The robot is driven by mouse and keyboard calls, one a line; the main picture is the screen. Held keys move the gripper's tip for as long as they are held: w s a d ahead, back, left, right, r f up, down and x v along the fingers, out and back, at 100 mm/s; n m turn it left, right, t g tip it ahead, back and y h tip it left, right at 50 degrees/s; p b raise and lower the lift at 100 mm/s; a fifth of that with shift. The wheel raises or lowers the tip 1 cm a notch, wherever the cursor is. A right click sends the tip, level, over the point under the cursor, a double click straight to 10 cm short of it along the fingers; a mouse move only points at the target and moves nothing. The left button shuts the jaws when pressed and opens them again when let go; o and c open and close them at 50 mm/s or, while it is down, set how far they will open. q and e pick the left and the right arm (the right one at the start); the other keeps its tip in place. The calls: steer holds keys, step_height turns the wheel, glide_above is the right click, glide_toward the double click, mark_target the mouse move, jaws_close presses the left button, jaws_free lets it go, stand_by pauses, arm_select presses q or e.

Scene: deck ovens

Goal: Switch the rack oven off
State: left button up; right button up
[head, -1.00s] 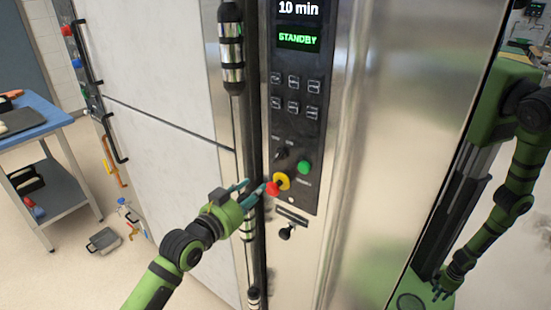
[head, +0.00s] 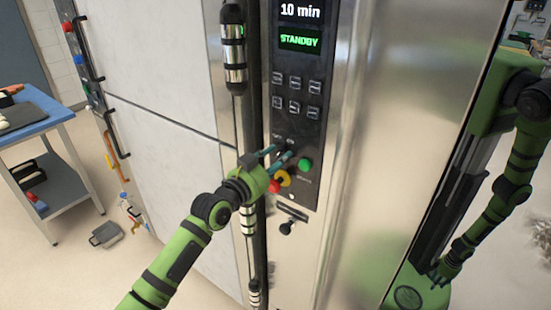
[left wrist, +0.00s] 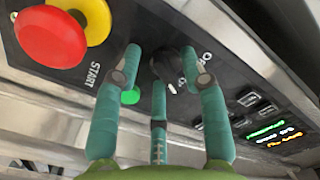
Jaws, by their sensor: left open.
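The rack oven's black control panel (head: 297,125) has a display (head: 300,41) reading "10 min" and "STANDBY". My left gripper (head: 278,156) is at the panel, open, its teal fingers pointing at a black rotary knob (left wrist: 172,65). In the left wrist view, my left gripper (left wrist: 163,62) has fingers on both sides of the knob; whether they touch it I cannot tell. The fingers partly hide the knob in the head view. A green button (head: 305,164) labelled START and a red button on a yellow collar (head: 283,178) sit below the knob.
A vertical handle bar (head: 234,60) runs along the left of the panel. A small black latch (head: 287,228) sits below it. A blue-topped cart (head: 40,122) stands at far left. A green arm at right looks like a reflection in polished steel.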

arm_select(q)
jaws_close()
steer(key=shift+n, duration=0.3)
steer(key=n, duration=0.5)
steer(key=shift+s+d+r+n, duration=0.15)
steer(key=shift+r+n, duration=0.05)
steer(key=shift+n, duration=0.1)
steer(key=n+p, duration=0.1)
steer(key=n, duration=0.4)
steer(key=shift+r+n+p, duration=0.15)
steer(key=shift+n+p, duration=0.15)
steer(key=shift+n, duration=0.1)
